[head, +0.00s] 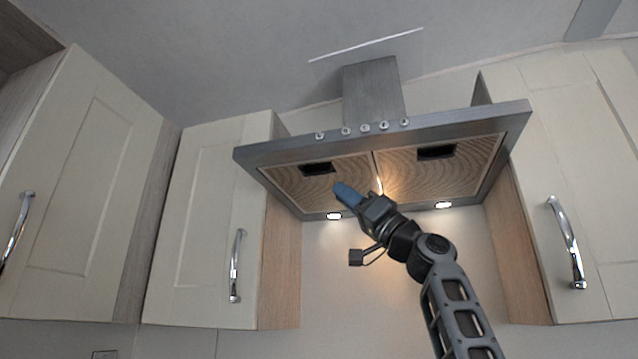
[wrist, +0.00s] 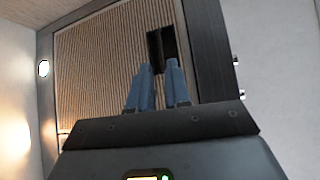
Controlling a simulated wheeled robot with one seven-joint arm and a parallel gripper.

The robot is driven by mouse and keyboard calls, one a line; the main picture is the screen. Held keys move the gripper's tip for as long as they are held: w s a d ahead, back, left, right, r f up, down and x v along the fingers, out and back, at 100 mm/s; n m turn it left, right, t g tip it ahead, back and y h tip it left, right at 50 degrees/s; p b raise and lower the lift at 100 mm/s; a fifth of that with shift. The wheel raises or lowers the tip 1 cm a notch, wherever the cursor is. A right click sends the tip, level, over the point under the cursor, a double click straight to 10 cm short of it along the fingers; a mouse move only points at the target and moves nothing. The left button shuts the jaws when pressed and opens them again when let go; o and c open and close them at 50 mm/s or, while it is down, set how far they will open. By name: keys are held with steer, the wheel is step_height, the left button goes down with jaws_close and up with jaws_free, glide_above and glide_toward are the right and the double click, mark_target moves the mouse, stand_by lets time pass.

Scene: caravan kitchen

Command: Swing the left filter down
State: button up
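The left filter (head: 340,175) is a striped, brownish panel in the underside of the range hood, left of the centre divider. It sits flush in its frame. Its dark latch recess (head: 318,168) lies near the hood's front edge. My gripper (head: 345,192) is below the left filter, its blue fingers pointing up at it. In the wrist view a striped filter (wrist: 100,60) fills the upper left, and its dark recess (wrist: 162,45) is just beyond my fingertips (wrist: 158,65). The fingers are a little apart with nothing between them. I cannot tell whether they touch the panel.
The right filter (head: 435,170) is flush in the hood, with its own recess. The hood's front rim (head: 270,150) carries several knobs. Two lamps (head: 334,216) (head: 443,205) glow at the back. Wall cupboards stand at the left (head: 205,220) and right (head: 570,180).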

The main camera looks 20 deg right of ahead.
mark_target(323, 179)
steer(key=p+x, duration=0.2)
steer(key=x, duration=0.5)
steer(key=shift+w+a+r+p, duration=0.15)
steer(key=shift+r+p, duration=0.1)
steer(key=shift+p, duration=0.15)
jaws_close()
stand_by(1.1)
